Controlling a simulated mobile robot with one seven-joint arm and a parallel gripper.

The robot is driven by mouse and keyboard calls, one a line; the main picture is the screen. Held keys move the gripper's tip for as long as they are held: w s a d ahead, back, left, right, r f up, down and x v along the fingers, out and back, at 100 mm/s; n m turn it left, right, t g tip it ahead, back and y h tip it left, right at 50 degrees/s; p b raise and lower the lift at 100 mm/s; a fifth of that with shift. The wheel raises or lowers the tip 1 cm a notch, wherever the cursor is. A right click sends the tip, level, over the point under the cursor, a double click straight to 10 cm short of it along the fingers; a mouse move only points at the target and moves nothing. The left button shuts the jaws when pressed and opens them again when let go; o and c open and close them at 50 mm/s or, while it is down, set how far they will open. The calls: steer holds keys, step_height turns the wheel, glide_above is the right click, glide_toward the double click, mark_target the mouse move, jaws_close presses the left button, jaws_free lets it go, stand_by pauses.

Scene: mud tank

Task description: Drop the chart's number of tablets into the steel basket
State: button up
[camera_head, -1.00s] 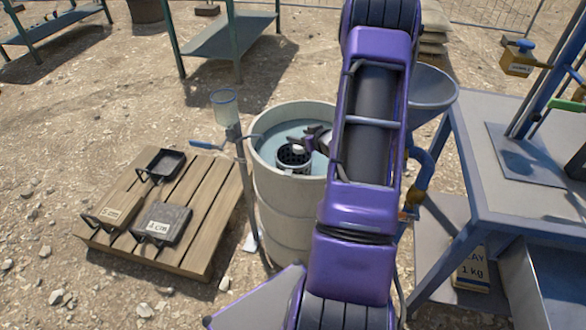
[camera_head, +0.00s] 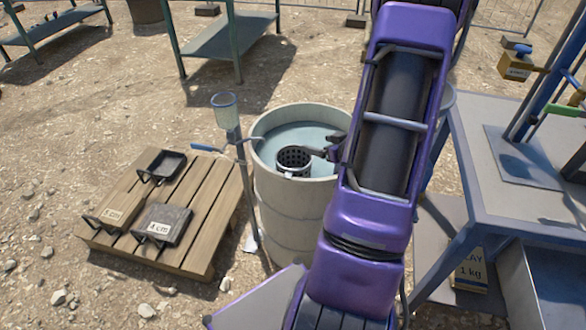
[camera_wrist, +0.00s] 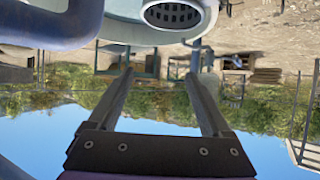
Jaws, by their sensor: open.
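The steel basket (camera_head: 294,161) is a dark, perforated cup inside the barrel (camera_head: 290,222), at the pale blue liquid. In the wrist view part of the basket (camera_wrist: 172,14) shows at the top edge. My gripper (camera_head: 323,147) is to the right of the basket, near its rim and inside the barrel's outline. In the wrist view my gripper (camera_wrist: 160,75) is open, its two fingers apart with nothing between them. I see no tablet and no chart that I can make out. The inside of the basket is too dark to tell what lies in it.
A post with a clear cup (camera_head: 225,110) and blue lever stands at the barrel's left. A blue-grey table (camera_head: 480,140) stands right, with a yellow box (camera_head: 468,272) below. My arm hides the barrel's right side.

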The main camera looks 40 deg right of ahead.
steer(key=v, duration=0.6)
steer(key=shift+p, duration=0.3)
